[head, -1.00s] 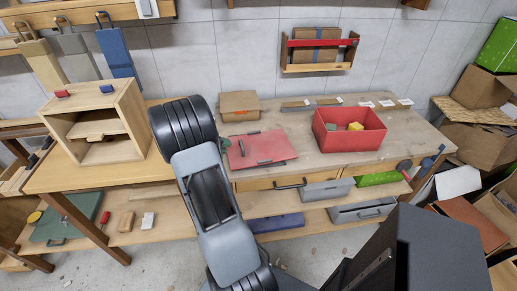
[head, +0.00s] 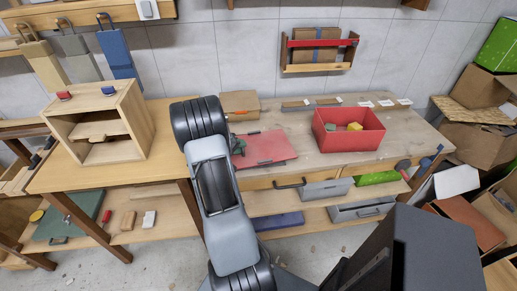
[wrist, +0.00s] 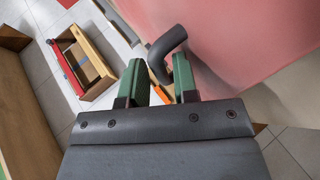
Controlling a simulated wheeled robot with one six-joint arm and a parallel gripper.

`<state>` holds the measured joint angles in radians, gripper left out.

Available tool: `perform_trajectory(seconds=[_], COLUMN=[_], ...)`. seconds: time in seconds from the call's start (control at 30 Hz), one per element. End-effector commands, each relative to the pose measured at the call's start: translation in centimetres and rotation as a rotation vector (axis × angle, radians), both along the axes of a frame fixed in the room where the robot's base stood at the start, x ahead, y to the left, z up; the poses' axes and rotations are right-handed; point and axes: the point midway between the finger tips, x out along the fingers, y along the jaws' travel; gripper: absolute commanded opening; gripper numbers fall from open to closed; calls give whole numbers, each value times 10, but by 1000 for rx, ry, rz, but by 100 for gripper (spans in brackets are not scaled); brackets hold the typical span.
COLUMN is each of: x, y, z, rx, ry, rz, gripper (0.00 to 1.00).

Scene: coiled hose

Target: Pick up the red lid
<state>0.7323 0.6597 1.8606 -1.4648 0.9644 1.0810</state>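The red lid (head: 266,147) is a flat pinkish-red panel lying on the workbench, right of my arm, with a dark bar along its front edge. In the wrist view the lid (wrist: 235,35) fills the upper right, close up. A dark grey bent handle (wrist: 165,47) stands out from it, and its lower end shows at the gap between my green fingers. My gripper (wrist: 158,78) is open, its fingers apart on either side of that gap; contact with the handle cannot be told. In the head view my gripper (head: 238,145) is at the lid's left side, partly hidden by my arm.
A red bin (head: 348,142) with yellow and green pieces stands right of the lid. A cardboard box (head: 240,103) stands behind it. An open wooden cabinet (head: 97,125) is at left. A wall rack (head: 319,68) hangs above. Bare bench top shows around the bin.

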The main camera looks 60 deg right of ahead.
Motion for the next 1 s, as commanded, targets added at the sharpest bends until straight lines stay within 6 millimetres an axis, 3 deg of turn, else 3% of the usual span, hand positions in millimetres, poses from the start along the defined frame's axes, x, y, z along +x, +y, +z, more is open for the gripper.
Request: perform_trajectory(seconds=[0.07, 0.33, 0.77, 1.0], x=[0, 0, 0, 1], y=[0, 0, 0, 0], z=[0, 0, 3, 31], rx=[0, 0, -2, -6], ry=[0, 0, -1, -4], rz=[0, 0, 0, 0], gripper=[26, 1, 0, 0])
